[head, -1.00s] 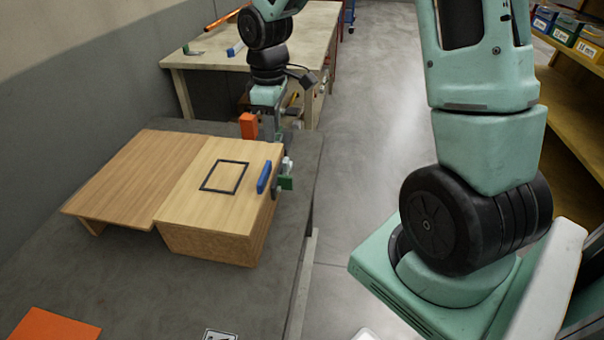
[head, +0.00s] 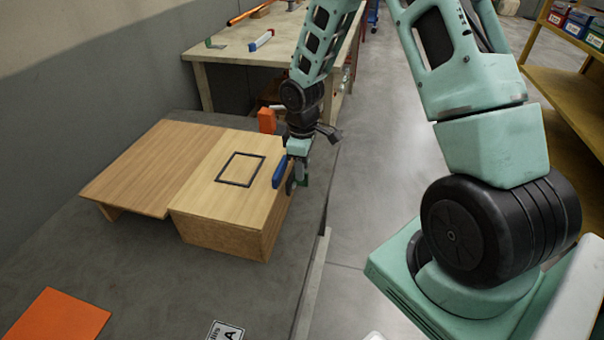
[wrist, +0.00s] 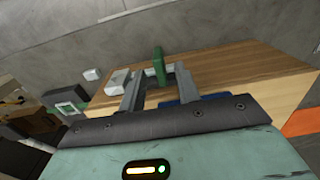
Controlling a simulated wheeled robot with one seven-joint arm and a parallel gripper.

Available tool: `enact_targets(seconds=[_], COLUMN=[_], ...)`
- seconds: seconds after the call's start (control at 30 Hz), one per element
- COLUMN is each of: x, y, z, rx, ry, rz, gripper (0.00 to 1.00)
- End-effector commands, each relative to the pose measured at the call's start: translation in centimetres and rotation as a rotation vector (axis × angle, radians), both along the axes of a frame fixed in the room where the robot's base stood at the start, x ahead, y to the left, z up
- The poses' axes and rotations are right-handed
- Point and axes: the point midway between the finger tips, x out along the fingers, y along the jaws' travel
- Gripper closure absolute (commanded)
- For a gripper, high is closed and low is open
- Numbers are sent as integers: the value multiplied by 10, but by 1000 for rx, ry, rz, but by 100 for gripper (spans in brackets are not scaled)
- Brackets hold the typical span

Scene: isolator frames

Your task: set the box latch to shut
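A green latch piece (wrist: 158,66) shows upright in the wrist view, by the box's right side. My gripper (wrist: 160,74) is open, one finger on each side of the green piece, with gaps showing. I cannot tell whether a finger touches it. In the head view my gripper (head: 298,182) is at the box's right side, and the arm hides most of the latch.
A wooden panel (head: 150,165) adjoins the box on the left. An orange block (head: 266,120) stands behind the box. An orange sheet (head: 58,318) and a label card (head: 226,331) lie in front.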

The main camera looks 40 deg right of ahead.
Motion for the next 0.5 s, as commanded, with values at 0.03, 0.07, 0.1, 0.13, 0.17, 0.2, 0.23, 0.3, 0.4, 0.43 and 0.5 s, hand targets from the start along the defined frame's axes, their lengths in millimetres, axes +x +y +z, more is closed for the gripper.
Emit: enact_targets(seconds=[0.03,0.07,0.1,0.13,0.17,0.2,0.23,0.3,0.4,0.43,0.5], x=[0,0,0,0,0,0,0,0,0,0,0], y=[0,0,0,0,0,0,0,0,0,0,0], z=[-8,-12,-16,-18,-20,-23,-24,-26,-26,-26,-26], rx=[0,1,0,1,0,-1,-1,0,1,1,0], ry=[1,2,1,1,0,1,1,0,-1,-1,-1], rz=[1,1,1,1,1,1,0,0,0,0,0], gripper=[67,67,67,67,67,67,67,67,67,67,67])
